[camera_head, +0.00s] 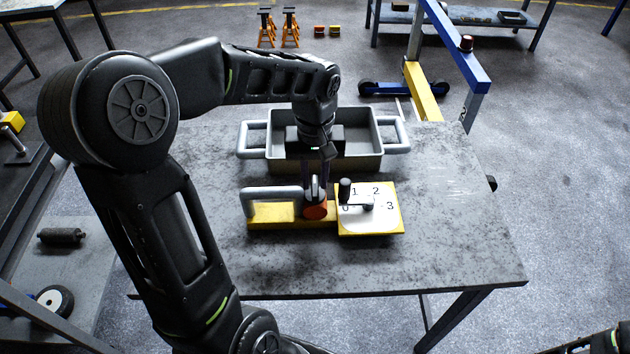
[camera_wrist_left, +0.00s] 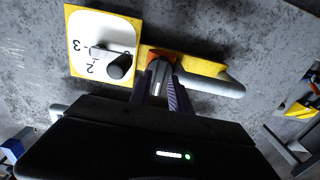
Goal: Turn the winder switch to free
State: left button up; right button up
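The winder is a yellow bar (camera_head: 270,213) with a grey handle (camera_head: 262,192) on the left and a white dial plate (camera_head: 385,222) marked 0 to 3 on the right. A dark crank with an upright knob (camera_head: 345,190) sits on the dial, over the side near the 0. Between handle and dial is a round red-orange switch base (camera_head: 316,208) with a grey lever (camera_wrist_left: 159,73). My left gripper (camera_wrist_left: 158,84) points down over this switch. Its two fingers are apart, one on each side of the lever; contact is unclear. My right gripper is not seen.
A grey tray (camera_head: 376,153) with two side handles stands behind the winder, close to my left wrist. The tabletop (camera_head: 455,215) is bare to the right and front. A blue and yellow crane frame (camera_head: 455,45) stands beyond the table.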

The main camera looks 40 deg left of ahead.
pick_arm(q)
jog(key=shift+f, duration=1)
jog(key=shift+c, duration=0.4)
grip_shut()
